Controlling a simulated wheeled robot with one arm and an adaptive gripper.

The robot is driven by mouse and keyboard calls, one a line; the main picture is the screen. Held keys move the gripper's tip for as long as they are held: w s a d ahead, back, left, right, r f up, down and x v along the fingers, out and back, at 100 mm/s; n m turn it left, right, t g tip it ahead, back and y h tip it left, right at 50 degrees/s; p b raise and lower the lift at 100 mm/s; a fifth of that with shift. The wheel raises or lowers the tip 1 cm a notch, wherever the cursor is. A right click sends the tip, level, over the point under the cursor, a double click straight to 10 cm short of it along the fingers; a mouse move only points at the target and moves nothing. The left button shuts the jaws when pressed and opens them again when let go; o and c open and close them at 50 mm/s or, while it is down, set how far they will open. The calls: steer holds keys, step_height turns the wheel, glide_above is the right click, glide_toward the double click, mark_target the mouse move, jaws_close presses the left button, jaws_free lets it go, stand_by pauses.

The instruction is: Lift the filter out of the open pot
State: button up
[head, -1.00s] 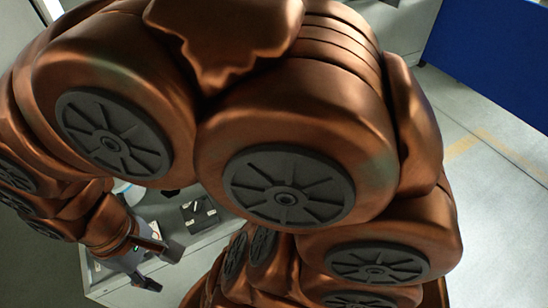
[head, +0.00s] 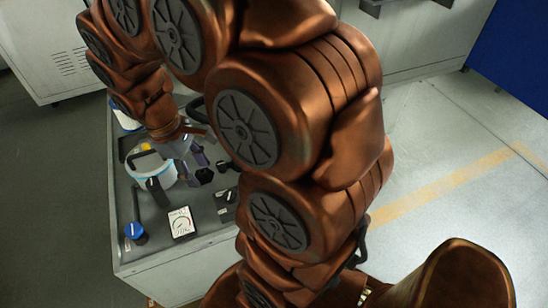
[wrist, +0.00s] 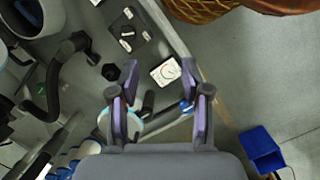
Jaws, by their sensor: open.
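The open pot (head: 167,179) is a white round vessel with a blue band. It stands on the grey bench in the head view, left of my gripper (head: 190,160). A small yellow thing (head: 146,147) shows at its far rim; I cannot tell if this is the filter. My arm and gripper hide part of the pot's right side. In the wrist view my gripper (wrist: 160,95) has its purple-padded fingers wide apart with nothing between them. Part of a blue-rimmed round thing, likely the pot (wrist: 135,124), shows behind and beside the left finger.
On the bench (head: 150,262) are a white dial meter (head: 181,222), a blue-capped item (head: 135,232) and a black switch box (head: 226,200). Black handles stand close by the pot. A blue bin (wrist: 262,148) is on the floor. A grey cabinet (head: 45,50) stands at the back left.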

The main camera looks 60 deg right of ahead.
steer(key=w+d+f+n+b, duration=0.1)
steer(key=w+d+f, duration=0.2)
steer(key=d, duration=0.2)
steer(key=w+d+f+n+g+h, duration=0.1)
steer(key=w+d+f, duration=0.1)
steer(key=w+d, duration=0.3)
steer(key=w+d+f+n+b, duration=0.1)
steer(key=w+d+f+n, duration=0.15)
steer(key=d, duration=0.35)
steer(key=d+f, duration=0.4)
steer(key=d, duration=0.3)
steer(key=s+d+f+n+g+h, duration=0.1)
steer(key=d+f, duration=0.4)
steer(key=d, duration=0.2)
steer(key=s+d+f+n+g+b, duration=0.1)
steer(key=d+f, duration=0.4)
steer(key=d, duration=0.2)
steer(key=shift+d+h, duration=0.3)
steer(key=shift+d, duration=0.1)
steer(key=shift+a+p+x, duration=0.2)
steer(key=shift+p+x, duration=0.55)
steer(key=shift+x, duration=2.45)
jaws_close()
